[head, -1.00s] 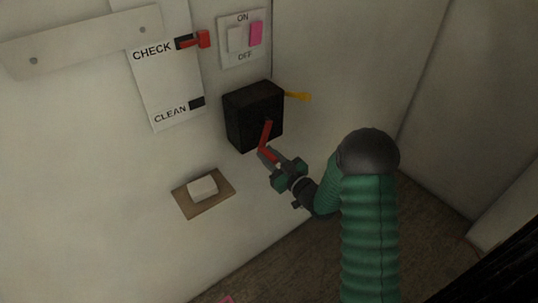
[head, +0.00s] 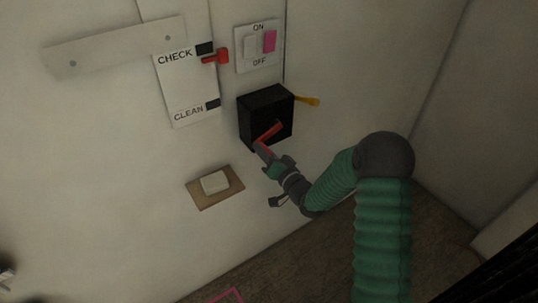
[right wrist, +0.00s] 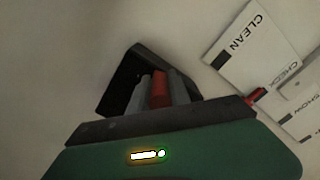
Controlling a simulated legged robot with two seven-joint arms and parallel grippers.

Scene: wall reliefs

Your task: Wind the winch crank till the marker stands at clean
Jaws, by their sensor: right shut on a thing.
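The black winch box (head: 252,110) is on the wall, with a red crank (head: 272,131) on its front. My right gripper (head: 261,147) is shut on the crank's handle at the lower left of the box. In the right wrist view the red handle (right wrist: 160,90) sits between the two grey fingers. The red marker (head: 218,57) stands a little below the black CHECK mark on the white scale plate (head: 187,88), well above the CLEAN mark (head: 213,105). My left gripper is not seen.
A yellow lever (head: 308,100) sticks out right of the winch box. An ON/OFF switch plate (head: 257,47) is above it. A pale button on a brown plate (head: 204,199) is lower left. A dark object is cut off at the left edge.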

